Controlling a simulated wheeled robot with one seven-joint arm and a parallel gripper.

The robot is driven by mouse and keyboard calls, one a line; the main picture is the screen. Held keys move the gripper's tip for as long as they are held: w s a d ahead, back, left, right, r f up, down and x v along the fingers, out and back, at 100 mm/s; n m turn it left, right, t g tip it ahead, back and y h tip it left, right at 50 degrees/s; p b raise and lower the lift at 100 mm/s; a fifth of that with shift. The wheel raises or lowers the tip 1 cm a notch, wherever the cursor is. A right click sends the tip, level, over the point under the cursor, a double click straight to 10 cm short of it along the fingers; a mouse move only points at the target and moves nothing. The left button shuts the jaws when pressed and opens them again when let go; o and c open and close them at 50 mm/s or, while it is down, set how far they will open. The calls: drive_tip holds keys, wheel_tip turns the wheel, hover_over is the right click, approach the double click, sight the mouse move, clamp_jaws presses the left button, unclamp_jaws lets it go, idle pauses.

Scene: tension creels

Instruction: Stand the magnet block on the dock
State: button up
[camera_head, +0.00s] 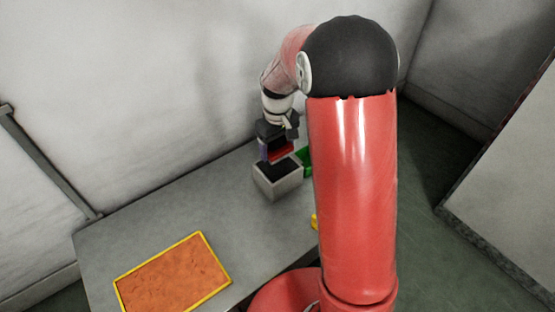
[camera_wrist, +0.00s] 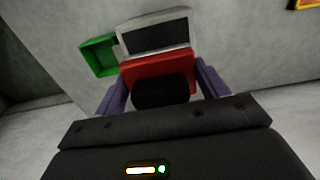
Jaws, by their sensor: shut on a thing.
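The magnet block, red with a black part (camera_wrist: 160,68), is between the purple fingers of my gripper (camera_wrist: 162,78) in the wrist view. My gripper is shut on it. In the head view the red of the block (camera_head: 281,151) shows under my gripper (camera_head: 276,148), at the back edge of a pale grey box with a dark top, which looks like the dock (camera_head: 281,188). In the wrist view the dock (camera_wrist: 187,47) lies just beyond the block. I cannot tell whether block and dock touch.
A green open tray (camera_wrist: 98,57) stands beside the dock; in the head view it (camera_head: 306,158) is partly hidden by my arm. An orange panel with a yellow rim (camera_head: 206,236) lies at the table's front left. A small yellow thing (camera_head: 314,222) shows beside my arm. The grey table (camera_head: 238,205) is clear between.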

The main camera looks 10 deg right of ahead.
sight(278, 166)
drive_tip(key=shift+f+b, duration=0.4)
drive_tip(key=shift+f, duration=2.05)
drive_tip(key=shift+f, duration=0.1)
drive_tip(key=o, duration=0.9)
drive_tip(key=shift+o, duration=0.2)
wheel_tip(278, 166, up, 12)
drive_tip(key=shift+r+p, duration=0.15)
drive_tip(key=shift+p, duration=1)
drive_tip(key=s+r+m+t, duration=0.2)
drive_tip(key=s+r, duration=0.7)
drive_tip(key=s, duration=0.2)
drive_tip(key=s+r+m+t, duration=0.1)
drive_tip(key=s+m+t, duration=0.1)
drive_tip(key=s, duration=1.2)
drive_tip(key=shift+s+r+m+t, duration=0.15)
drive_tip(key=shift+r+m+t, duration=0.2)
drive_tip(key=shift+t, duration=0.45)
